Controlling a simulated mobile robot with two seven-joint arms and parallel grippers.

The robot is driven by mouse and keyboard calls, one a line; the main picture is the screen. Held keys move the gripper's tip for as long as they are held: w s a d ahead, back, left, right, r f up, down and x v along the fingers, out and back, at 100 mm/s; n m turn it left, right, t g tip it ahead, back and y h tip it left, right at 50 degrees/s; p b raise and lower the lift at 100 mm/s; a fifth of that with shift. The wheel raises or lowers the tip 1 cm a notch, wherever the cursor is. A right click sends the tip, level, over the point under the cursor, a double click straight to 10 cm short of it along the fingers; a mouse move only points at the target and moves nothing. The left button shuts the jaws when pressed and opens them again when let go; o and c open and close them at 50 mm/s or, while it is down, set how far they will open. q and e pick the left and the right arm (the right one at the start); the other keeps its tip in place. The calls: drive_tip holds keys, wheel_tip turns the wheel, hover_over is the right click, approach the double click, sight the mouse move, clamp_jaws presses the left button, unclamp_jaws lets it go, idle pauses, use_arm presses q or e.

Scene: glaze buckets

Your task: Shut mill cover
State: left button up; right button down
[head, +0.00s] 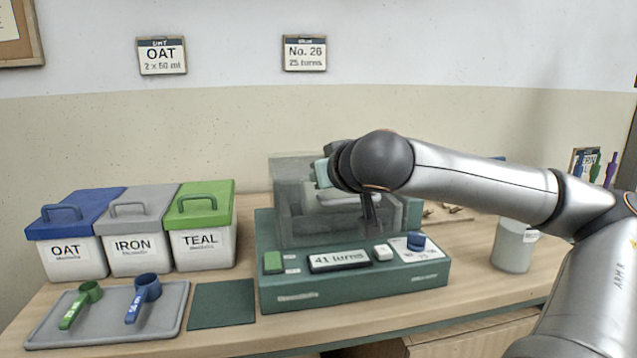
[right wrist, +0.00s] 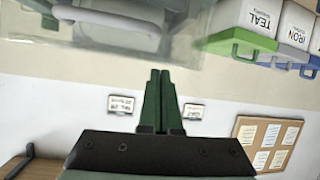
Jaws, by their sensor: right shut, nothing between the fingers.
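The mill has a teal base (head: 350,289) with a display reading "41 turns". Its see-through cover (head: 292,222) stands over the grey inner body; my arm hides part of it, and I cannot tell whether it is fully down. The cover also shows in the right wrist view (right wrist: 178,50), upside down at the top left. My right gripper (right wrist: 160,72) is shut and empty, its dark green fingers together beside the cover. In the head view the arm reaches over the mill from the right, and the fingertips cannot be made out clearly. My left gripper is not in view.
Lidded bins OAT (head: 72,258), IRON (head: 142,255) and TEAL (head: 203,250) stand left. A grey tray (head: 100,335) holds green and blue scoops. A dark green mat (head: 222,305) lies bare beside the mill. A grey mug (head: 512,250) stands right.

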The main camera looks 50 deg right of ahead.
use_arm(q)
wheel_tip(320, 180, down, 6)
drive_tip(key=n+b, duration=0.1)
drive_tip(key=b, duration=0.4)
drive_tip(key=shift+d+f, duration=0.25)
use_arm(e)
drive_tip(key=s+a+f, duration=0.4)
drive_tip(key=s, duration=0.3)
drive_tip(key=shift+s+a+f, duration=0.2)
drive_tip(key=shift+a, duration=0.05)
